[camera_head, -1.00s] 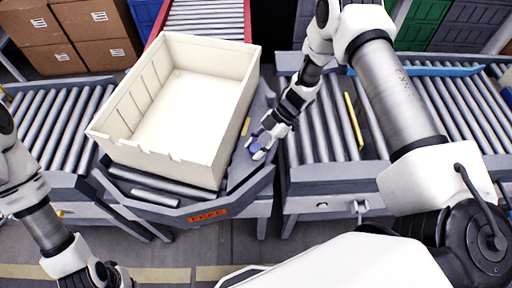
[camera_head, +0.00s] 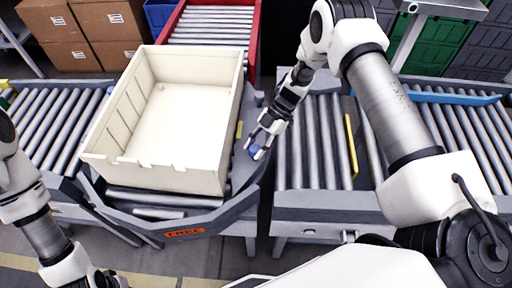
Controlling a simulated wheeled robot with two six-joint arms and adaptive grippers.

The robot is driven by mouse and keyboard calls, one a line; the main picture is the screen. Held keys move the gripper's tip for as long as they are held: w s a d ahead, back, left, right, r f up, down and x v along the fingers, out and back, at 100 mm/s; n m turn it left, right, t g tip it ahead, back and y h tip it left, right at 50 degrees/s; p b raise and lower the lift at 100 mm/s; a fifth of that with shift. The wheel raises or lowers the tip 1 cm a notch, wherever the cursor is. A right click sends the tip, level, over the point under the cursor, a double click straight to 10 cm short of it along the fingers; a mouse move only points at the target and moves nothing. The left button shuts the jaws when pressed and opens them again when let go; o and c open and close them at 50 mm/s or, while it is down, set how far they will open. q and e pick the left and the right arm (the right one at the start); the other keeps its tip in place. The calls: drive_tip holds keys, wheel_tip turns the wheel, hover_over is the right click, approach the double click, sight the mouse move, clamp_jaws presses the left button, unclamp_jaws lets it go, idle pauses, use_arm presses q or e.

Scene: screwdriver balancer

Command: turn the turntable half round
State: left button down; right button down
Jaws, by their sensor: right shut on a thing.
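The turntable (camera_head: 150,213) is a grey, many-sided frame with rollers, with an orange label (camera_head: 184,233) on its near side. A large cream crate (camera_head: 190,176) sits on it and covers most of its top. The crate's long sides lean slightly right toward the back. My right gripper (camera_head: 256,149) is at the turntable's right side, beside the crate, shut on a small blue part there. That part is mostly hidden by the fingers, so I cannot tell its shape. My left arm shows at the lower left, but its gripper is out of view.
Roller conveyors stand left (camera_head: 55,128) and right (camera_head: 310,150) of the turntable, and a red-sided one (camera_head: 212,25) behind. A yellow strip (camera_head: 351,146) lies on the right conveyor. Cardboard boxes (camera_head: 112,22) stand at the back left. A narrow gap separates turntable and right conveyor.

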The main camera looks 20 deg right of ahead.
drive_tip(key=shift+f, duration=0.15)
drive_tip(key=c, duration=0.7)
unclamp_jaws()
drive_tip(key=shift+w, duration=0.1)
drive_tip(key=v, duration=1.2)
